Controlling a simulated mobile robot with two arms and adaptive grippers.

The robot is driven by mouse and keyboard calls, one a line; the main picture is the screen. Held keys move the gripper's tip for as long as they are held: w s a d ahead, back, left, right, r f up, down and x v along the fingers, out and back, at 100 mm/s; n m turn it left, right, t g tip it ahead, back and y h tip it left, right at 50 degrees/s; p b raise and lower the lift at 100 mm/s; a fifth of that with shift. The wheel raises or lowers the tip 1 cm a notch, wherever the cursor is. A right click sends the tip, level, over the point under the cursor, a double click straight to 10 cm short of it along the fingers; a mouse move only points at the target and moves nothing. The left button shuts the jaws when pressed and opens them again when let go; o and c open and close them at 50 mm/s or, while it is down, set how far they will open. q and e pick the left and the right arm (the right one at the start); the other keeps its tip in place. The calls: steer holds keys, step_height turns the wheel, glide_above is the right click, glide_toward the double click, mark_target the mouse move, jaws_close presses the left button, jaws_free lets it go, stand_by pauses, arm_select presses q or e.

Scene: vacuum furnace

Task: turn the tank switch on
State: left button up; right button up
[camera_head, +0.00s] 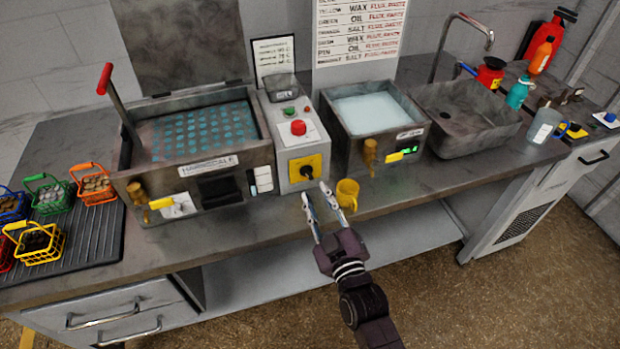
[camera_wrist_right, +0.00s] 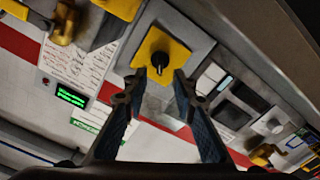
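A black rotary switch (camera_head: 306,171) sits on a yellow plate on the front of a grey control box (camera_head: 283,124) between two tanks. I cannot tell if it is on or off. My right gripper (camera_head: 318,195) is open and empty in front of the switch, its two fingers pointing at it. In the right wrist view the switch knob (camera_wrist_right: 160,63) shows just beyond and between the open fingertips (camera_wrist_right: 160,80); contact cannot be told. The left tank (camera_head: 262,128) holds a dotted teal surface, the right tank (camera_head: 328,105) a pale liquid. My left gripper is not in view.
A yellow mug (camera_head: 347,194) stands on the bench edge close to the right of my right gripper. A red button (camera_head: 298,128) is atop the control box. Yellow-handled taps (camera_head: 161,203) stick out of the tanks. Coloured baskets (camera_head: 95,185) stand at left, a sink (camera_head: 465,118) at right.

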mark_target(308, 176)
steer(key=p+x, duration=0.1)
steer(key=x, duration=0.5)
steer(key=shift+w, duration=0.1)
jaws_close()
